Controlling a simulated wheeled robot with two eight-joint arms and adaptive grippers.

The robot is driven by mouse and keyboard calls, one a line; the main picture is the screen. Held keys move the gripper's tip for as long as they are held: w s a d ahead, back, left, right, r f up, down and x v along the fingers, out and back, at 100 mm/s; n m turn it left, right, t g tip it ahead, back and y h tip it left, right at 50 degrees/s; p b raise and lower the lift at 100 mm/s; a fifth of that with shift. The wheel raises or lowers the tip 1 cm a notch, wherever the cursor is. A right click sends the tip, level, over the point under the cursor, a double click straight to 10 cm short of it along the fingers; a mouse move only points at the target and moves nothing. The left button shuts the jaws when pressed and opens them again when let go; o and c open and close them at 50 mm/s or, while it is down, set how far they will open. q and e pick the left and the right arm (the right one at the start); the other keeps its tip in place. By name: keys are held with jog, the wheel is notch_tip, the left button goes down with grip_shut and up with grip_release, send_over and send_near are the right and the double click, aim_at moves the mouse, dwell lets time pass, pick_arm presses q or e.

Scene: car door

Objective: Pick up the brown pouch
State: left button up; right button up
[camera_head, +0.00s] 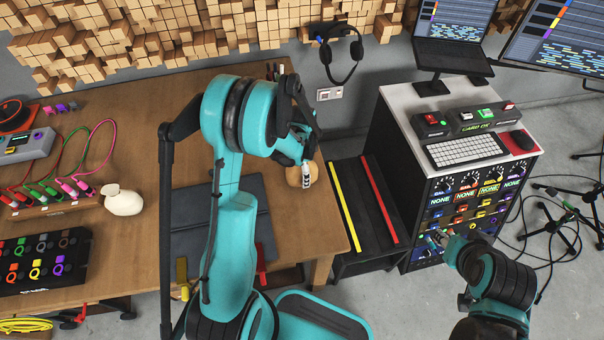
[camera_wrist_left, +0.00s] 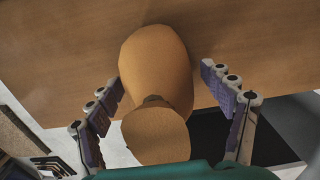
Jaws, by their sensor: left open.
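The brown pouch (camera_head: 294,177) is at the right edge of the wooden table in the head view, partly hidden behind my left gripper (camera_head: 306,172). In the left wrist view the tan-brown pouch (camera_wrist_left: 155,65), with a rounded body and a narrow neck, lies between the two spread fingers of my left gripper (camera_wrist_left: 160,86). Gaps show on both sides, so the fingers look apart from it. My right gripper (camera_head: 438,241) is in front of the knob panel at the right; its fingers are too small to read.
A pale pouch (camera_head: 122,201) sits on the wooden table (camera_head: 130,240) at the left, near cables and a connector box. A dark shelf (camera_head: 352,205) with yellow and red strips stands just right of the table. A cabinet with a knob panel (camera_head: 470,195) is farther right.

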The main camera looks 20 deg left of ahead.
pick_arm(q)
jog(key=shift+r, duration=0.1)
jog(key=c, duration=1.5)
jog(key=shift+o, duration=0.2)
jog(key=shift+r, duration=0.1)
